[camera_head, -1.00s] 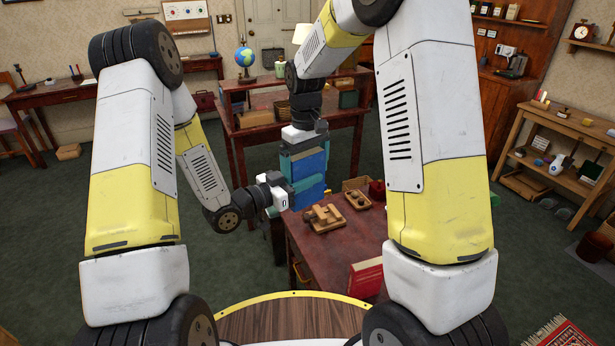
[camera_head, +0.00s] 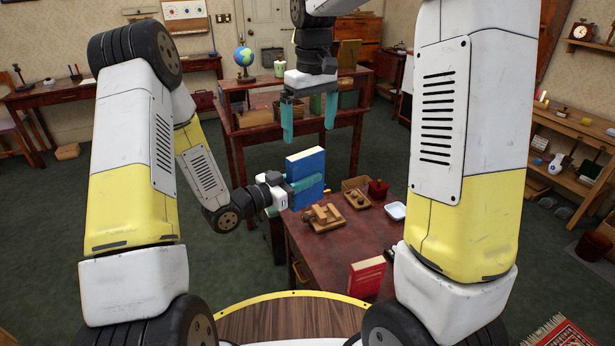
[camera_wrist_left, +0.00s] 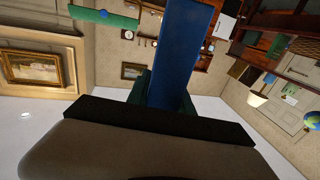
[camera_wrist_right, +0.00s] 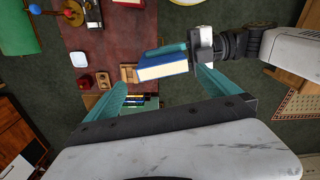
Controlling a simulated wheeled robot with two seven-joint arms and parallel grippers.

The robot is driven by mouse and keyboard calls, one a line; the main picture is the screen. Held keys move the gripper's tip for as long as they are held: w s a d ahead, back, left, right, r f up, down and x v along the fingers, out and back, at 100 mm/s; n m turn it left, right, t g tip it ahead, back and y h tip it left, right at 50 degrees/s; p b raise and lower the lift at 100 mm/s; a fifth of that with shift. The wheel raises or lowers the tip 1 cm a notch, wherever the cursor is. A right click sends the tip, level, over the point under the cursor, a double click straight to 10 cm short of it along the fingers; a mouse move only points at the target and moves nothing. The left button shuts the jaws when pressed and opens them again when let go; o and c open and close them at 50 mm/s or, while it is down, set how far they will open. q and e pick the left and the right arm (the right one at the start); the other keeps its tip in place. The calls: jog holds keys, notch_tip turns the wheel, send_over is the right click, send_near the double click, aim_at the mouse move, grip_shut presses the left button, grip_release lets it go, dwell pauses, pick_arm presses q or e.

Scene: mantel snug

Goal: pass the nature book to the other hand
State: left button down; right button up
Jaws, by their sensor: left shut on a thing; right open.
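The nature book appears to be the blue book (camera_head: 306,175), held upright above the far left corner of the red-brown table (camera_head: 345,240). My left gripper (camera_head: 290,190) is shut on its lower part. The blue book also fills the upper middle of the left wrist view (camera_wrist_left: 182,50). My right gripper (camera_head: 309,112) is open and empty, pointing down above the book and apart from it. In the right wrist view the blue book (camera_wrist_right: 163,66) lies beyond the gap between the open teal fingers (camera_wrist_right: 160,90). Its title cannot be read.
A red book (camera_head: 367,277) stands near the table's front. A wooden item (camera_head: 322,218), a small tray (camera_head: 356,197), a dark red cup (camera_head: 377,188) and a white dish (camera_head: 396,211) sit on the table. A desk with a globe (camera_head: 244,57) stands behind.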

jog(key=s+d+r+m+t+y, duration=0.1)
jog(key=s+d+m+t, duration=0.2)
jog(key=s, duration=0.8)
jog(key=s+d+r+m+t+y, duration=0.1)
jog(key=s+d+m+t, duration=0.1)
jog(key=s+d, duration=0.4)
jog(key=s+m, duration=0.1)
jog(key=s, duration=0.4)
jog(key=shift+s+r+t, duration=0.3)
jog(key=shift+t, duration=0.1)
